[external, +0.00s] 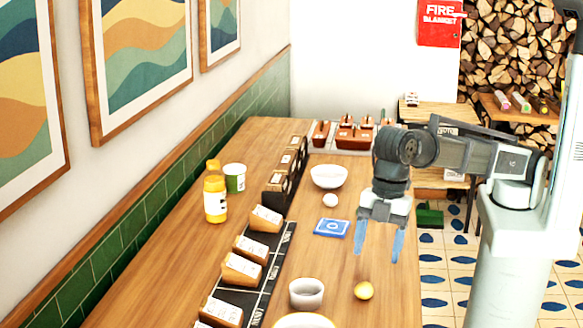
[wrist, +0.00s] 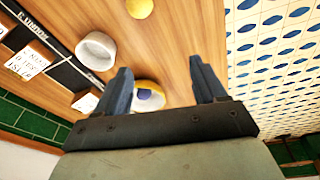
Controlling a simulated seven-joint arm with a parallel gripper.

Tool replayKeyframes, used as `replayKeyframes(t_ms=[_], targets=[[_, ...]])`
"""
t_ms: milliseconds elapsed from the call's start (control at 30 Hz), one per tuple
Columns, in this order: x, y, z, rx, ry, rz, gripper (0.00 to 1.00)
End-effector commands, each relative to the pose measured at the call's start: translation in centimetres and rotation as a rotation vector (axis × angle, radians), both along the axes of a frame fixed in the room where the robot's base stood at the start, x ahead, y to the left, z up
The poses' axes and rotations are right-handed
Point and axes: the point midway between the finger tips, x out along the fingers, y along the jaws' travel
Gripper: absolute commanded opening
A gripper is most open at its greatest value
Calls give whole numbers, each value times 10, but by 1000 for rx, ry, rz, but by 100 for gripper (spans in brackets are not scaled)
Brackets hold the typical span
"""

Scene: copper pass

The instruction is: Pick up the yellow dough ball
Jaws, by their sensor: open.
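The yellow dough ball (external: 363,291) rests on the wooden table near its right edge, to the right of a small grey-white bowl. It also shows in the wrist view (wrist: 140,8), partly cut off by the top edge. My gripper (external: 379,252) is open and empty, with its blue fingers pointing down. It hangs above the table's right side, apart from the ball and higher than it in the external view. In the wrist view the fingers (wrist: 164,64) are spread with nothing held between them.
The small bowl (external: 306,293) stands close left of the ball. Another bowl (external: 304,321) is cut off at the bottom. A blue card (external: 332,228), a white ball (external: 330,200) and a white bowl (external: 329,177) lie farther back.

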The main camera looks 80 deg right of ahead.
Motion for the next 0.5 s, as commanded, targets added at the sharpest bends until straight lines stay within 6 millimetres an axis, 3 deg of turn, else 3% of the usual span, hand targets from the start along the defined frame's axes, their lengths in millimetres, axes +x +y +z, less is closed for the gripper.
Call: replayKeyframes(t_ms=[33, 100, 200, 367, 500], targets=[[7, -17, 4, -17, 17, 2, 70], [13, -33, 8, -36, 38, 14, 70], [17, -48, 12, -55, 56, 24, 70], [19, -55, 7, -67, 69, 32, 70], [19, -53, -13, -67, 69, 32, 70]])
